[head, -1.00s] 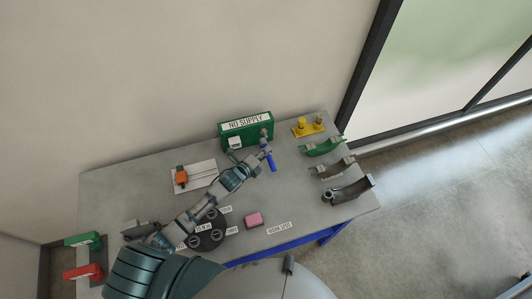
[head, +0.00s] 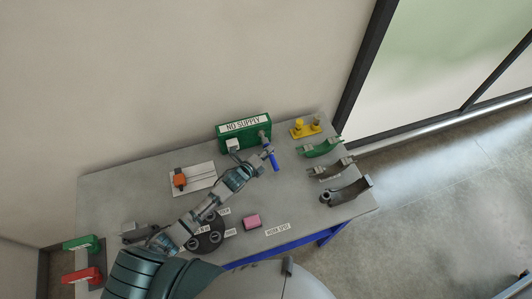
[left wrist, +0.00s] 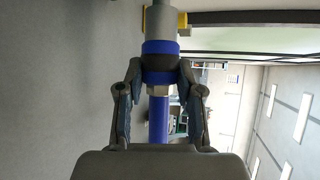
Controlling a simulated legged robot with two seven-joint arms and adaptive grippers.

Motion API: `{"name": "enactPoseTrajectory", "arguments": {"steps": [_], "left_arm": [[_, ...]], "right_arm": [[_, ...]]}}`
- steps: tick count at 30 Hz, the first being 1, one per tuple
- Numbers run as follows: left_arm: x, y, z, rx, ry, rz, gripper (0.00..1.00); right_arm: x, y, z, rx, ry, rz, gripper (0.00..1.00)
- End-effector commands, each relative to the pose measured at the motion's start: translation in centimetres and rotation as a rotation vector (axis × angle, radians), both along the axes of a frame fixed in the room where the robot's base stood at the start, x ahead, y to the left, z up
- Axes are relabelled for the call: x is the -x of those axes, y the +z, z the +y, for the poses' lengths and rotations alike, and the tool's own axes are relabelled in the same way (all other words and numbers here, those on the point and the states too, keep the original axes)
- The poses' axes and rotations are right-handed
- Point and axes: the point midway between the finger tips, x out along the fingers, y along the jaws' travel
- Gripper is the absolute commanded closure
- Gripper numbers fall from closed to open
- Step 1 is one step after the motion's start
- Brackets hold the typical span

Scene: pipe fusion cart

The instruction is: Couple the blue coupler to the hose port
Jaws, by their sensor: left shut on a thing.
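The blue coupler (left wrist: 160,47) has a dark band, a metal nut and a blue hose tail running back between my fingers. My left gripper (left wrist: 160,75) is shut on its dark band. In the head view the left gripper (head: 263,151) is at the right front of the green supply box (head: 245,137), with the blue tail (head: 274,162) hanging beside it. The grey hose port (head: 263,134) is at the box's right end. In the left wrist view a grey cylinder (left wrist: 160,18) is in line with the coupler's front; I cannot tell whether they are locked. My right gripper is not in view.
The box carries a NO SUPPLY sign (head: 240,125). A yellow fixture (head: 305,128), green clamp (head: 320,148) and grey clamps (head: 347,190) stand to the right. A pink block (head: 252,222) and a black round holder (head: 206,238) are near the front.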

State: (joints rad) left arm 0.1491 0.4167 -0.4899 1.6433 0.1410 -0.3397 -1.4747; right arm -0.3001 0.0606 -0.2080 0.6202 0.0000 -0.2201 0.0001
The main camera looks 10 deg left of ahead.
Motion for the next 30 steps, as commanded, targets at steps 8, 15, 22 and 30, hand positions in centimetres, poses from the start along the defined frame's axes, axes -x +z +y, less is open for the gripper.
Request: {"name": "enactPoseTrajectory", "arguments": {"steps": [8, 15, 22, 30], "left_arm": [[-0.6, 0.3, -0.5, -0.005, -0.001, -0.004, 1.00], [-1.1, 0.0, 1.2, 0.006, -0.001, -0.003, 1.00], [-1.5, -0.1, 1.9, 0.010, 0.001, -0.003, 1.00], [-1.1, 0.0, 1.1, -0.003, 0.007, 0.003, 1.00]], "right_arm": [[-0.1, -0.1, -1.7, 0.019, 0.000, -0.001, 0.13], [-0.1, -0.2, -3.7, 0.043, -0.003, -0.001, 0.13], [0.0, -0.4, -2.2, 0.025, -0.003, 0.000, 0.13], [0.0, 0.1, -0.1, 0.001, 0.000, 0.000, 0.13]]}}
